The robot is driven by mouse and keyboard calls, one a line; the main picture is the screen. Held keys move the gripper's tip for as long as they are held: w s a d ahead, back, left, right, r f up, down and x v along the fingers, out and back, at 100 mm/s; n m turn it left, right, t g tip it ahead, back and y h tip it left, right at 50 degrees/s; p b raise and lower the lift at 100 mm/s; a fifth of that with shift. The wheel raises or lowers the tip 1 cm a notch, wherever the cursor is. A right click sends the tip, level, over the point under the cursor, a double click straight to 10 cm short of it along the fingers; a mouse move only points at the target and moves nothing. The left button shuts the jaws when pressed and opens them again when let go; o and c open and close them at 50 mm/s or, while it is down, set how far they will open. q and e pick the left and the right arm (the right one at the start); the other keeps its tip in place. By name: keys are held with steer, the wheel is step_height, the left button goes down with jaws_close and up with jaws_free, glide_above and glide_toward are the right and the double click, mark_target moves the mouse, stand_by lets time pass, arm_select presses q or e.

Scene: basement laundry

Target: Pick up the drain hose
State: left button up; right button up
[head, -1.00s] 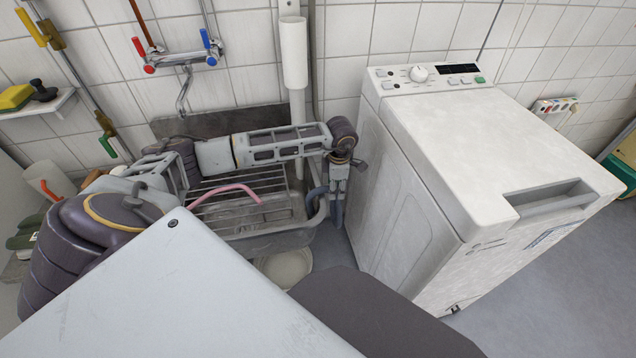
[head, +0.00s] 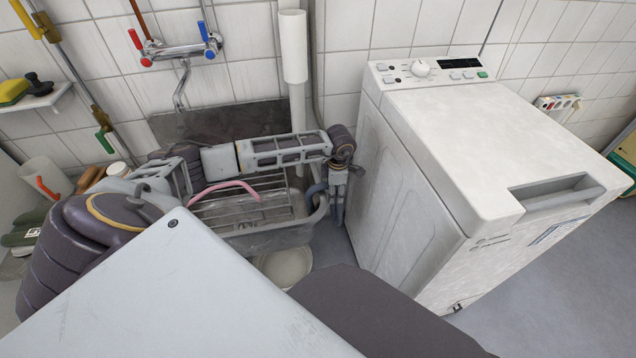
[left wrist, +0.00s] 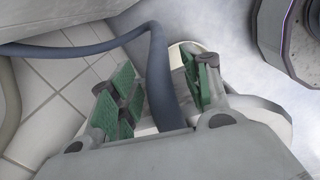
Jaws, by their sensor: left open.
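The drain hose looks like a blue-grey hose (left wrist: 158,60). In the left wrist view it arcs in from the left, bends, and runs down between the fingers of my left gripper (left wrist: 157,72). The fingers have green pads and stand open on either side of the hose. In the head view the hose (head: 314,191) shows as a short bend at the sink's right end. My left gripper (head: 338,207) points down there, between sink and washing machine, and its fingertips are hard to make out. My right gripper is not in view.
The grey sink (head: 275,240) with a wire rack and a pink tube (head: 225,187) lies under my left forearm. The white washing machine (head: 440,170) stands close on the right. A pale round container (head: 287,268) sits on the floor below the sink.

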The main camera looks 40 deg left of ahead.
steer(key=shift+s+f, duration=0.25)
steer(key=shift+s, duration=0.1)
arm_select(q)
steer(key=shift+c, duration=0.5)
steer(key=c, duration=0.5)
jaws_close()
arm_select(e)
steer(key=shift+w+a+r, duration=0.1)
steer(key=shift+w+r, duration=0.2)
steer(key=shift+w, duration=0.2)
arm_select(q)
steer(key=shift+r, duration=0.15)
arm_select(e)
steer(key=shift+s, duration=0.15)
